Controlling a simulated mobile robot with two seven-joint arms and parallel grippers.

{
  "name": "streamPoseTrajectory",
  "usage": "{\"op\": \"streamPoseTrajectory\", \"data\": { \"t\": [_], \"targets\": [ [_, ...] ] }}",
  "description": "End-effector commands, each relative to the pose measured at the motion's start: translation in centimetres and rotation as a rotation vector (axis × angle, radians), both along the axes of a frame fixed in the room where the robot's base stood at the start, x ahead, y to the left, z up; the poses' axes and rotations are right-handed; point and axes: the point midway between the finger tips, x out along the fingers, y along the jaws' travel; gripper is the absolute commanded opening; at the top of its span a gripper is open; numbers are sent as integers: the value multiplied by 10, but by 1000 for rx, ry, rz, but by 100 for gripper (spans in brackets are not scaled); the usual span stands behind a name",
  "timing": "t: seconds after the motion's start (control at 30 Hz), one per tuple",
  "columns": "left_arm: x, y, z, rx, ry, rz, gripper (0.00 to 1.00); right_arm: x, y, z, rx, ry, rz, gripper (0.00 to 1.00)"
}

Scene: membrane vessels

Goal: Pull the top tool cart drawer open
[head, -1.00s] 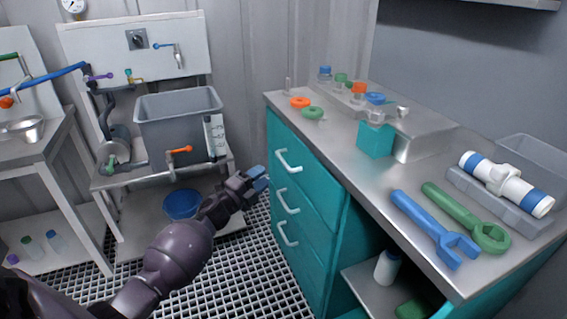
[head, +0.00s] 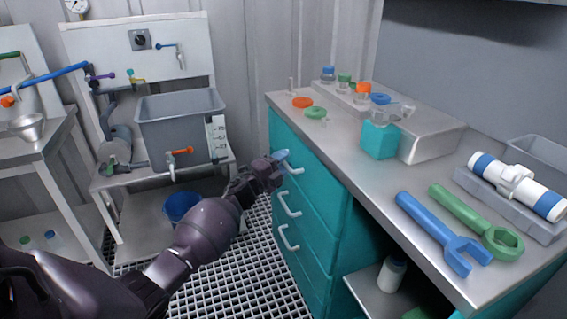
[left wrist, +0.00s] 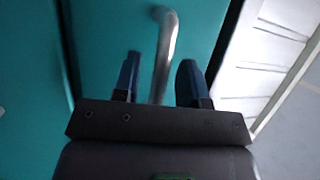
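The teal tool cart has a top drawer (head: 318,180) with a pale bar handle (head: 297,168); the drawer looks closed. My left gripper (head: 281,156) is at this handle, its blue fingertips partly covering the handle's left end. In the left wrist view the handle (left wrist: 166,50) runs between the two dark blue fingers of the left gripper (left wrist: 157,82). The fingers are open, with a visible gap on each side of the handle. The left finger is nearer to it. My right gripper is not in view.
Two lower drawers with handles (head: 289,205) sit below. The cart's top (head: 350,140) holds orange and green rings, bottles, a teal block and a blue wrench (head: 440,232). Left stand a sink bench with a grey tub (head: 180,125) and a blue bucket (head: 182,207). Grating floor (head: 250,270) is free before the cart.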

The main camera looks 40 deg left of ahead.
Motion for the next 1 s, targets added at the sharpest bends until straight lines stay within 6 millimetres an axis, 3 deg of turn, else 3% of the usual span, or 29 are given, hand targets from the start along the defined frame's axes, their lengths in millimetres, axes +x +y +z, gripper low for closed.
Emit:
{"op": "streamPoseTrajectory", "data": {
  "t": [0.03,0.3,0.67,0.87,1.0],
  "targets": [
    [0,0,0,0,0,0,39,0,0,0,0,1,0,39],
    [0,0,0,0,0,0,0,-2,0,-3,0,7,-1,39],
    [-4,2,0,0,0,0,0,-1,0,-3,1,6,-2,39],
    [-24,14,2,1,-1,-1,0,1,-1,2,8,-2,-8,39],
    [-51,29,3,1,-2,0,0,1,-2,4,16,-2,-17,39]
  ]
}}
